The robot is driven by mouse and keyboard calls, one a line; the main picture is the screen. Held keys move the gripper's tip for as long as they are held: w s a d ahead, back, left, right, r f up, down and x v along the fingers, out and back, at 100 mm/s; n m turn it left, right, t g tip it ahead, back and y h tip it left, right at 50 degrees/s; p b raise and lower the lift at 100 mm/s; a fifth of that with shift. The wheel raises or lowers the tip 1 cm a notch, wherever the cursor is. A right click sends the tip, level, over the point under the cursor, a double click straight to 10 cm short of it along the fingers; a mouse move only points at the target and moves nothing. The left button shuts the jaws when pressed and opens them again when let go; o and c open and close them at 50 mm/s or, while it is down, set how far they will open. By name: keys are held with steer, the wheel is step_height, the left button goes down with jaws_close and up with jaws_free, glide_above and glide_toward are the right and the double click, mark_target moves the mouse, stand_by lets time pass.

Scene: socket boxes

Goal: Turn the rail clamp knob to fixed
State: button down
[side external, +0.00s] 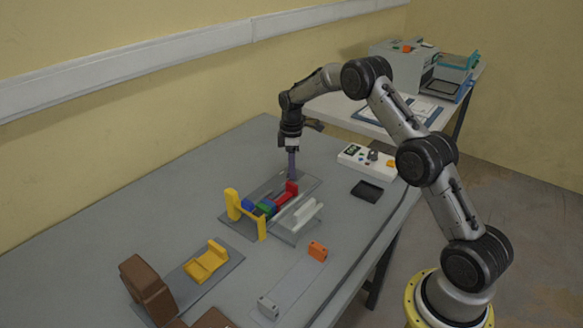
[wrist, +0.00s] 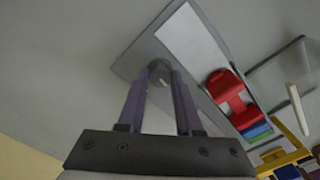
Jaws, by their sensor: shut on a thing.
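My gripper (side external: 292,176) points straight down over the far end of a grey plate (side external: 265,189) on the table. In the wrist view its two purple fingers (wrist: 160,72) are shut on a small round grey knob (wrist: 160,66) with a pale mark on it. The knob stands at the corner end of the same plate. In the side external view the fingers hide the knob. I cannot read any fixed or loose marking, so the knob's setting cannot be told.
Beside the knob are a red block (side external: 287,193), blue and green blocks and a yellow bracket (side external: 243,213). A clear-looking rail piece (side external: 296,218) stands nearer. A white control box (side external: 366,160) and a black tray (side external: 367,191) lie right. The table's left back is clear.

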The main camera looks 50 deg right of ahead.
steer(key=m, duration=0.3)
steer(key=shift+m, duration=0.4)
steer(key=m, duration=0.4)
steer(key=shift+m, duration=0.3)
steer(key=m, duration=0.4)
steer(key=shift+m, duration=2.4)
steer(key=c, duration=0.6)
jaws_free()
step_height(320, 180, up, 14)
steer(key=shift+f, duration=0.1)
